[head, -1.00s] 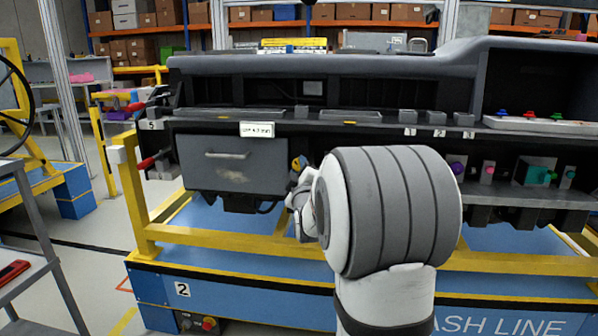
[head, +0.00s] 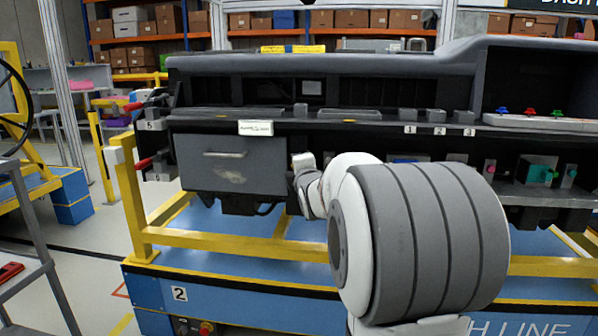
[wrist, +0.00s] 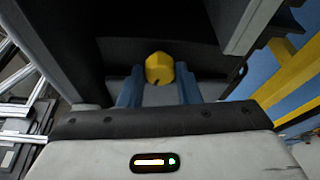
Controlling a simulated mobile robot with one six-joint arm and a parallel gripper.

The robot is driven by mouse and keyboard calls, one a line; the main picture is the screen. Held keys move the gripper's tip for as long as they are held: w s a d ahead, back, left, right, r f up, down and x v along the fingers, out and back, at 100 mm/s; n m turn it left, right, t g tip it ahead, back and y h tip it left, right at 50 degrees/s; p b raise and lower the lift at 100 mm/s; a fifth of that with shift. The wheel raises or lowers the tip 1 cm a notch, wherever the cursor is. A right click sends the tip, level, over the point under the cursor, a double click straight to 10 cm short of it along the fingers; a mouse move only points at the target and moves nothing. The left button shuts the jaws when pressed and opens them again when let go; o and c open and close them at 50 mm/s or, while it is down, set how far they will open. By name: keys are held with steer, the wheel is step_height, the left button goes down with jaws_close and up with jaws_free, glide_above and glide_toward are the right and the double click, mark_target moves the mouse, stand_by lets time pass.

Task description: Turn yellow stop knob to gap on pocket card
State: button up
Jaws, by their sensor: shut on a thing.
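The yellow stop knob (wrist: 159,68) shows in the wrist view, faceted and with a small dark mark near its lower edge. My gripper (wrist: 158,90) is shut on it, with one blue-grey finger on each side. In the head view my wrist hides the knob and the fingertips, just right of the grey drawer front. A white card (head: 256,128) hangs on the dashboard edge above that drawer. Its writing is too small to read, and I cannot make out a gap on it.
The grey drawer front (head: 230,164) with a handle is left of my gripper. A yellow rail (head: 190,237) runs below the dashboard. Small numbered blocks (head: 436,116) and coloured knobs (head: 529,111) lie right. My arm covers the lower middle.

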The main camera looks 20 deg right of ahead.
steer(key=shift+n, duration=0.3)
steer(key=o, duration=1)
steer(key=shift+s, duration=0.1)
steer(key=p+v, duration=0.1)
steer(key=v, duration=0.6)
steer(key=shift+s+a, duration=0.1)
steer(key=shift+s, duration=0.15)
steer(key=shift+r, duration=0.1)
